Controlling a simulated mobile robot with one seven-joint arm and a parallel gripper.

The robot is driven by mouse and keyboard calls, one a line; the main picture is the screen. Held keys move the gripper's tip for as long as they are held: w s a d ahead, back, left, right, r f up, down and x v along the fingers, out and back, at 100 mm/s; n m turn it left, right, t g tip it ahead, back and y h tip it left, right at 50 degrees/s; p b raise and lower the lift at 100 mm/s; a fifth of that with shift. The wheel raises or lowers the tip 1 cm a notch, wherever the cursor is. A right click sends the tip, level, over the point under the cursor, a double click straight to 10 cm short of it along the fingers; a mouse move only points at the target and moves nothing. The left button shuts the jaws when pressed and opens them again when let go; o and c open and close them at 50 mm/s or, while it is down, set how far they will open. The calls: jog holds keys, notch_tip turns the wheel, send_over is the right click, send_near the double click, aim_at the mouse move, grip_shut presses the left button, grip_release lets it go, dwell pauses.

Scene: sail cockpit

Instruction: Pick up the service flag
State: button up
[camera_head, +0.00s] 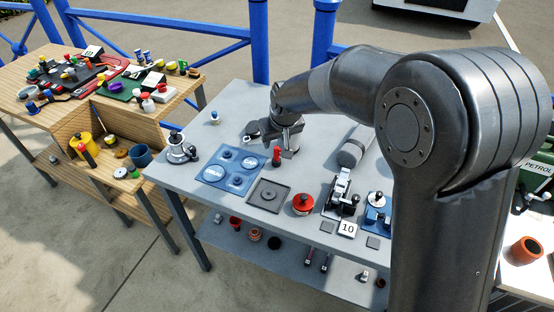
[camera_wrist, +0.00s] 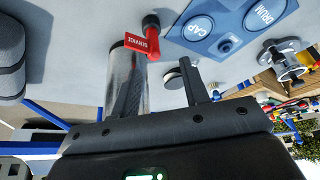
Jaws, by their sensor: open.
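The service flag is red with a dark round end and a small plate lettered "SERVICE"; it shows in the wrist view (camera_wrist: 152,40) at top centre. In the head view (camera_head: 277,158) it stands on the grey table, just below my gripper (camera_head: 282,146). My gripper is open and empty, and its fingers also show in the wrist view (camera_wrist: 160,66).
A blue mat (camera_head: 230,170) with round "CAP" and "DRUM" places lies left of the flag. A dark square tray (camera_head: 268,195), a red round part (camera_head: 303,203) and a grey cylinder (camera_head: 354,148) are nearby. A wooden bench (camera_head: 150,110) stands at left.

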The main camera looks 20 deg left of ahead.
aim_at(277, 148)
jog(key=x, duration=0.6)
jog(key=shift+w+d+f, duration=0.25)
jog(key=shift+d, duration=0.1)
grip_shut()
